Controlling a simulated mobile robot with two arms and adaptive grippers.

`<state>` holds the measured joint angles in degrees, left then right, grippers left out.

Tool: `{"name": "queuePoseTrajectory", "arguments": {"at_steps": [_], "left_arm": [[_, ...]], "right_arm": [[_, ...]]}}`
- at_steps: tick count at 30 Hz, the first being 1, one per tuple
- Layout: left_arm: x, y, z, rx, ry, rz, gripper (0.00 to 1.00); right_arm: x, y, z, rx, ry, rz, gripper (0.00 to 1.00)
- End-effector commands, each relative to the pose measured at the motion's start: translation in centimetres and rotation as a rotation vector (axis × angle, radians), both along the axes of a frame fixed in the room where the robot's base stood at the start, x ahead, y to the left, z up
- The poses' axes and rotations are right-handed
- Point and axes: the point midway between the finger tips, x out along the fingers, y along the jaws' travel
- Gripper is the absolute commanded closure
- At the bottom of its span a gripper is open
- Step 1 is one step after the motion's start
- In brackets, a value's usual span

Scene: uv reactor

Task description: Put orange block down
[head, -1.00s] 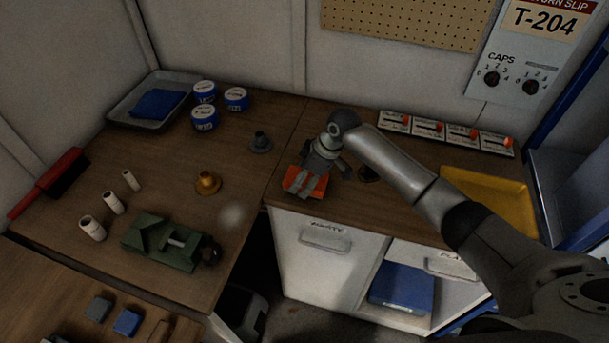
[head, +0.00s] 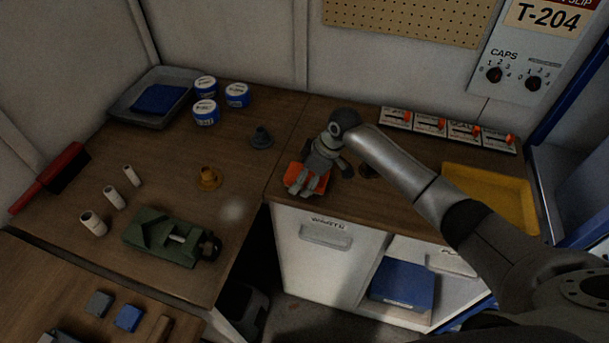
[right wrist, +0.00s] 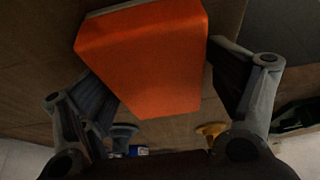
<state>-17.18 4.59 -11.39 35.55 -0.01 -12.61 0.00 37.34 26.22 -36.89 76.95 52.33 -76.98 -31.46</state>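The orange block (head: 294,173) is at the front edge of the right-hand wooden counter (head: 350,203), under my right gripper (head: 310,182). It also shows large in the right wrist view (right wrist: 150,58), between the two fingers of the right gripper (right wrist: 160,75). A narrow gap shows between the block and the right-hand finger; contact at the left-hand finger is unclear. The fingers look spread around the block. Grey fingers hide part of it in the head view. It appears to rest on the counter, though its underside is hidden. My left gripper is not in view.
A grey flanged piece (head: 261,138) and an orange-yellow one (head: 208,178) stand left of the block. A yellow tray (head: 490,195) lies right, behind my forearm. Several switch boxes (head: 430,125) line the back. A green fixture (head: 165,238) sits on the left counter.

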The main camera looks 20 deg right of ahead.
Motion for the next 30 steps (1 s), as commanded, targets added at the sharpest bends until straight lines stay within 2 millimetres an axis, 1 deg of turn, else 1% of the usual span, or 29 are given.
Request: {"name": "queuePoseTrajectory", "arguments": {"at_steps": [2, 5, 8, 11, 15, 21, 24, 30], "left_arm": [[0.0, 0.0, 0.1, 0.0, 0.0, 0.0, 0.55], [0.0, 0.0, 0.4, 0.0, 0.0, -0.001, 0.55], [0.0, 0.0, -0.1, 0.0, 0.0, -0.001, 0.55], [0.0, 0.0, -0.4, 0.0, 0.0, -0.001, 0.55], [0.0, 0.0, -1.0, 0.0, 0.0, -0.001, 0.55], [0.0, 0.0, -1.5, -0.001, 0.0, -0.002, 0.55], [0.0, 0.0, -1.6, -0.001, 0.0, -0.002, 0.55], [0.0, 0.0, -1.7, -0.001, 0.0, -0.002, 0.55]], "right_arm": [[-0.1, -0.1, 0.1, -0.003, 0.004, -0.001, 0.18], [0.0, -0.1, 1.1, -0.003, 0.001, 0.0, 0.18], [-0.2, -0.6, 2.3, -0.001, -0.003, -0.002, 0.18], [-0.6, -1.3, 4.1, -0.002, -0.005, 0.0, 0.18], [-1.3, -2.2, 7.2, -0.001, -0.006, 0.0, 0.18], [-2.0, -3.4, 10.6, 0.0, -0.005, -0.002, 0.18], [-2.3, -3.6, 11.6, 0.001, -0.004, 0.0, 0.18], [-2.5, -3.9, 12.2, 0.001, -0.001, 0.0, 0.18]]}}
